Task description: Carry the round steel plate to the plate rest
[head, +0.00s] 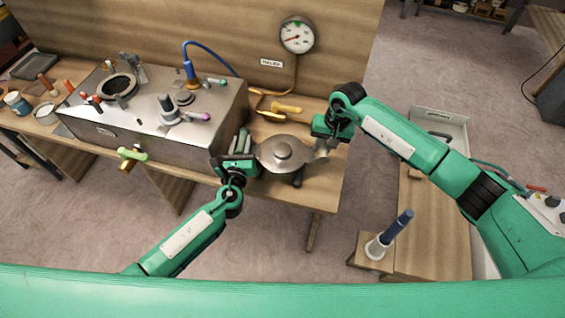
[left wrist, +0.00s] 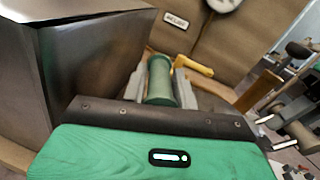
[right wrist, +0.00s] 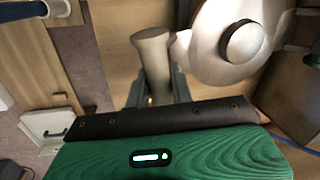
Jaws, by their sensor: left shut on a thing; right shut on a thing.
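The gap between plate and bench is hard to judge. I cannot identify the plate rest with certainty.
A steel box (head: 160,120) with fittings stands left of the plate. At right are a white tray (head: 440,122) and a blue rod in a pale cone (head: 390,237). Open floor lies in front.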

